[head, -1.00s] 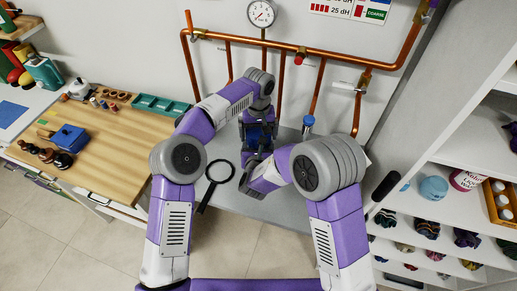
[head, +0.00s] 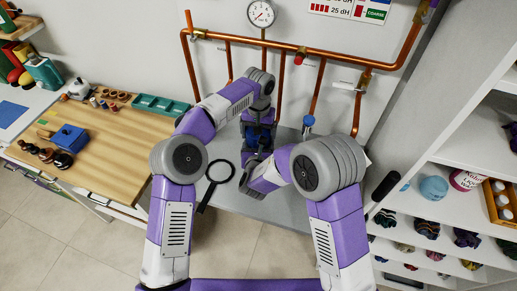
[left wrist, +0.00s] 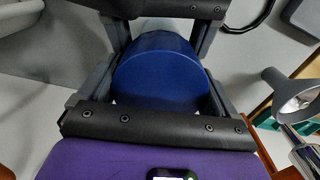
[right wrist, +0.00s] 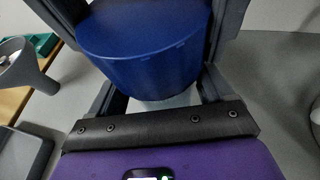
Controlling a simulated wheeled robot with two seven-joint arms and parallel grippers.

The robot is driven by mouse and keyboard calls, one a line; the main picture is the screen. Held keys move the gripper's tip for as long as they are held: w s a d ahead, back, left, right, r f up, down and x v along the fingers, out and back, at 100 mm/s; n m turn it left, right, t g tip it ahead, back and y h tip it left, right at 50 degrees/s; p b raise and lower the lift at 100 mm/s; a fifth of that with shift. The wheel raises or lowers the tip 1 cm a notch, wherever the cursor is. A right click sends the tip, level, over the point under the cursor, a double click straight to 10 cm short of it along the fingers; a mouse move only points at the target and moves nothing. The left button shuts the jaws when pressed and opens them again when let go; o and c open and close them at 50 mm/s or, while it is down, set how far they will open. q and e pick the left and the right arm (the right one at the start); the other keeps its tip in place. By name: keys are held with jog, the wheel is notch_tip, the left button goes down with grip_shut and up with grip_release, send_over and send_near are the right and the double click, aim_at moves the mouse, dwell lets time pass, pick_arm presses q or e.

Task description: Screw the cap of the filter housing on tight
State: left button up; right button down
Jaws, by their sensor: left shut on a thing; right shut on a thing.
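The blue cap (head: 258,132) of the filter housing is mostly covered by my grippers in the head view. In the left wrist view the round blue cap (left wrist: 160,70) lies between the fingers of my left gripper (left wrist: 158,82), which is shut on it. In the right wrist view the cap (right wrist: 145,50) sits on a pale housing body (right wrist: 175,99), most of which is hidden. My right gripper (right wrist: 155,95) is shut on this body below the cap. I cannot tell how tight the cap is.
A black ring-headed wrench (head: 219,171) lies on the grey bench left of the housing. Copper pipes (head: 313,98) and a gauge (head: 262,13) are on the wall behind. A wooden table (head: 100,140) with small objects stands left, white shelves (head: 440,165) right.

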pick_arm(q)
jog(key=o, duration=0.8)
jog(key=shift+o, duration=0.2)
jog(key=shift+r, duration=2.3)
jog(key=shift+r+n, duration=0.8)
jog(key=shift+n, duration=0.2)
jog(key=shift+r+n, duration=0.7)
jog(key=shift+r, duration=0.25)
jog(key=shift+f, duration=4.05)
